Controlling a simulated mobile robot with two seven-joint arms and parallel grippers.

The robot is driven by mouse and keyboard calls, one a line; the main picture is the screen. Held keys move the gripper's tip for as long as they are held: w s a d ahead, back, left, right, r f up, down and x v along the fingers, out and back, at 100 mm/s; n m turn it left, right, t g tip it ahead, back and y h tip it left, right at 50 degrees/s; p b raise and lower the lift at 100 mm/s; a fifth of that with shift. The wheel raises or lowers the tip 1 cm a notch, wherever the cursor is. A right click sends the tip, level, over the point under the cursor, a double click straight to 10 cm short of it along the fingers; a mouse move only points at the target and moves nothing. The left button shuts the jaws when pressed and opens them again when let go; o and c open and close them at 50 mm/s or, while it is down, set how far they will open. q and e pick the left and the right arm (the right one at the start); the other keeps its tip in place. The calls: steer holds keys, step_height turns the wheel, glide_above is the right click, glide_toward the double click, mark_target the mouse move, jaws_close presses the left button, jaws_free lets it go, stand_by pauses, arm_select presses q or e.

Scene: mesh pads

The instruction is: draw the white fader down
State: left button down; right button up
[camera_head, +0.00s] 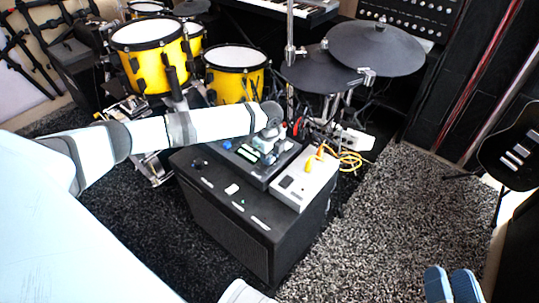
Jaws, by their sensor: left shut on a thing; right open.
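My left arm reaches in from the left, and my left gripper (267,150) points down at the dark control panel (243,160) on top of a black box. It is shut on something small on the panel. The white fader is too small and too covered by the fingers to make out clearly; I take it to be what the fingers are on. My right gripper (452,284) shows as two blue-grey fingers at the bottom right edge, apart from the panel, open and empty.
A white device (305,182) with yellow cables (347,158) stands right beside the panel. Yellow drums (151,57) and dark cymbals (375,48) stand behind. A guitar (515,148) is at the right. The grey carpet (385,215) right of the black box (230,225) is clear.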

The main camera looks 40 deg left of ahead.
mark_target(259, 170)
arm_select(q)
steer(key=shift+s+r, duration=0.1)
steer(key=shift+s, duration=0.05)
steer(key=s+p, duration=0.4)
steer(key=shift+a+r+p, duration=0.1)
steer(key=shift+a+p, duration=0.1)
steer(key=shift+p, duration=0.2)
steer(key=shift+s, duration=0.25)
steer(key=shift+f, duration=0.35)
arm_select(e)
steer(key=r, duration=0.1)
steer(key=d+r+t, duration=0.1)
steer(key=r, duration=0.1)
steer(key=shift+r+m+h, duration=0.3)
steer(key=shift+h, duration=0.1)
arm_select(q)
steer(key=shift+s, duration=0.1)
steer(key=c, duration=0.9)
jaws_free()
steer(key=shift+s+r, duration=0.1)
steer(key=shift+r, duration=0.05)
arm_select(e)
steer(key=shift+s, duration=0.1)
steer(key=shift+r, duration=0.1)
